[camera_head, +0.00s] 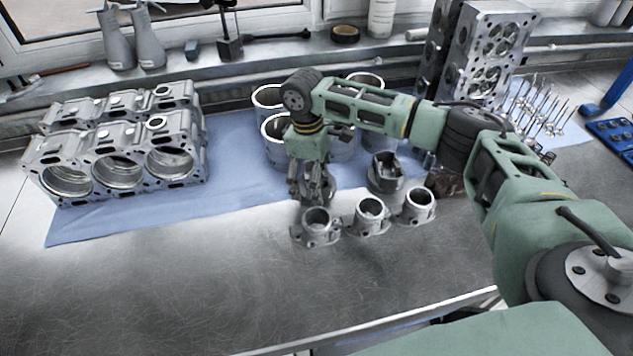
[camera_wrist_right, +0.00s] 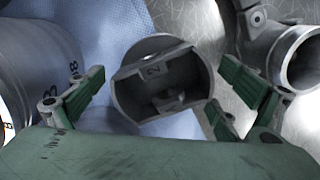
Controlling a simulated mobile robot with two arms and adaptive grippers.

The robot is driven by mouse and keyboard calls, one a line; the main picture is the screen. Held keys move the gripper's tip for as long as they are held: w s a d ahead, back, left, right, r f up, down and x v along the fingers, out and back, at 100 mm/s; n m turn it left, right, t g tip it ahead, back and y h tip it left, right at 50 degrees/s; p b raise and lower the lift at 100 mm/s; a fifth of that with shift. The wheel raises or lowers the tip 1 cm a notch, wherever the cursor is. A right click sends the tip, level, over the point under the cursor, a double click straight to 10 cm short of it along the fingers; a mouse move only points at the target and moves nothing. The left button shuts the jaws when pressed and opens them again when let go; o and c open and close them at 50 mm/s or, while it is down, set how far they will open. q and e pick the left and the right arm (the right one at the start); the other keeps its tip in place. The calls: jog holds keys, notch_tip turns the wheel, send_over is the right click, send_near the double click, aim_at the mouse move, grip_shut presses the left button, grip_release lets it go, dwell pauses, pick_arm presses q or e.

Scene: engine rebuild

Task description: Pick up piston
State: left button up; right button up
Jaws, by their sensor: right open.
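A grey piston (camera_wrist_right: 138,92) marked "2" sits in the middle of the right wrist view, its hollow side facing the camera. My right gripper (camera_head: 312,196) is open, with its green-padded fingers spread on either side of the piston and apart from it. In the head view the gripper largely hides this piston. A second piston-like part (camera_head: 385,178) with a dark hollow top stands on the blue cloth to the right of the gripper. My left gripper is not in view.
Several round metal housings (camera_head: 368,217) stand in a row just in front of the gripper. Large cylinder liners (camera_head: 274,134) stand behind it. An engine block (camera_head: 115,152) lies left on the blue cloth (camera_head: 232,192). A cylinder head (camera_head: 490,52) stands back right. The front left bench is clear.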

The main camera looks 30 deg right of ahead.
jog(key=shift+c, duration=0.4)
jog(key=c, duration=1.5)
jog(key=shift+r, duration=0.15)
